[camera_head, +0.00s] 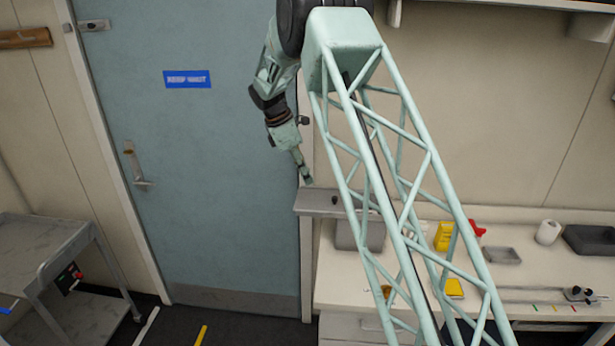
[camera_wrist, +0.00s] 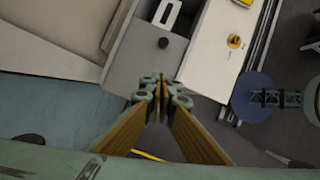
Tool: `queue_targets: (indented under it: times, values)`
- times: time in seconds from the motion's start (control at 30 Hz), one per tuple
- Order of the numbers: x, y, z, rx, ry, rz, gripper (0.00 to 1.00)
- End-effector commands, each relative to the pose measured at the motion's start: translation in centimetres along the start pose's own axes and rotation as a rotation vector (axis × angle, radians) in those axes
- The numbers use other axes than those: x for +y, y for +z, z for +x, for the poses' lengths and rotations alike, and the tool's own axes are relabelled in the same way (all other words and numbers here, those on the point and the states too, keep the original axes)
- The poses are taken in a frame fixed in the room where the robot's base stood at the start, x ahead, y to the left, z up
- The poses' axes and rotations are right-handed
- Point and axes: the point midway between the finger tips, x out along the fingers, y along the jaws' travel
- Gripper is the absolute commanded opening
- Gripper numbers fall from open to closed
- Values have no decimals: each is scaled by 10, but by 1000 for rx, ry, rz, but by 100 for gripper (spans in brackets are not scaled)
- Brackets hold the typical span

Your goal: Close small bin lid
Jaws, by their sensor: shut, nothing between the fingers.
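My gripper (camera_head: 306,180) is shut and empty. It points down in front of the blue door, just above the left end of a flat grey slab (camera_head: 315,203) with a small dark knob. The slab looks like the bin lid, but I cannot be sure. A grey box-shaped bin (camera_head: 349,236) stands beside and below it on the bench, partly hidden by my arm. In the wrist view, my gripper's fingertips (camera_wrist: 160,82) meet near the edge of a grey surface (camera_wrist: 143,57) with a dark round knob (camera_wrist: 163,43). I cannot tell whether they touch it.
The white bench (camera_head: 500,230) holds yellow items (camera_head: 444,236), a small grey tray (camera_head: 502,255), a white roll (camera_head: 547,232) and a dark tray (camera_head: 590,240). The blue door (camera_head: 215,140) is behind my gripper. A grey cart (camera_head: 45,245) stands at the left.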

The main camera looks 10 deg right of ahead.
Motion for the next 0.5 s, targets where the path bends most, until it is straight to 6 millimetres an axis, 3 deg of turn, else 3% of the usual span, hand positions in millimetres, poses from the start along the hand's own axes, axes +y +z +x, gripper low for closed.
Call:
queue_targets:
  times: [0.5]
  values:
    - [0,0,68,-1,-2,-1,0]
